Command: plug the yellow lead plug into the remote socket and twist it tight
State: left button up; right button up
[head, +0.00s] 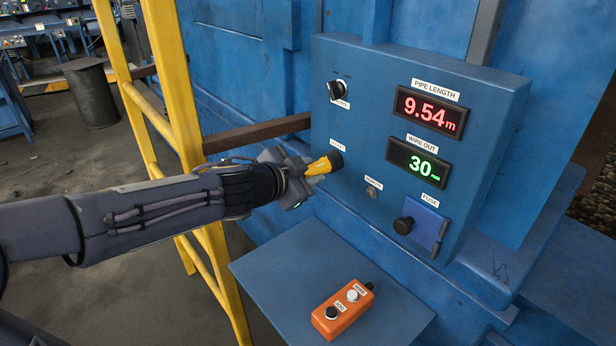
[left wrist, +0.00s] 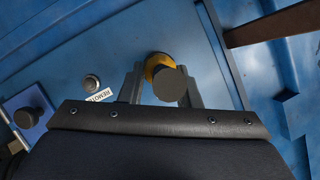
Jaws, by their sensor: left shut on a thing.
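The yellow lead plug (head: 319,166) points at the blue control panel, with a dark ring at its panel end. It also shows in the left wrist view (left wrist: 157,64), with a dark round end towards the camera. My left gripper (head: 304,173) is shut on the plug, one finger on each side. The dark ring is at the panel face below a small white label; I cannot tell whether it touches or sits in a socket. The remote socket (head: 371,193), a small grey round fitting under its label, is right of and below the plug, and is empty. It also shows in the left wrist view (left wrist: 92,83).
The panel (head: 350,68) carries a black rotary knob (head: 337,90), two lit displays reading 9.54 m and 30, and a fuse holder (head: 421,222). An orange two-button remote box (head: 343,308) lies on the blue shelf (head: 290,262) below. A yellow ladder (head: 172,75) stands behind my left arm.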

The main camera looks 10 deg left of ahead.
pick_arm(q)
jog(key=shift+a+f+m+t+y+b, duration=0.15)
jog(key=shift+m+t+y+b, duration=0.25)
jog(key=shift+b, duration=0.85)
jog(key=shift+d+f+m+t+y+b, duration=0.15)
jog(key=shift+m+b, duration=0.4)
jog(key=shift+b, duration=0.7)
jog(key=shift+a+f+m+t+y+b, duration=0.2)
jog(key=shift+m+t+b, duration=0.2)
jog(key=shift+b, duration=0.85)
jog(key=shift+d+f+m+t+b, duration=0.1)
jog(key=shift+m+t+b, duration=0.9)
jog(key=shift+b, duration=2.1)
jog(key=o, duration=0.6)
jog(key=shift+m+g+y, duration=0.25)
jog(key=shift+m+y, duration=0.1)
jog(key=shift+m, duration=0.1)
jog(key=o, duration=0.5)
jog(key=shift+d+r, duration=0.1)
jog(key=shift+r, duration=0.1)
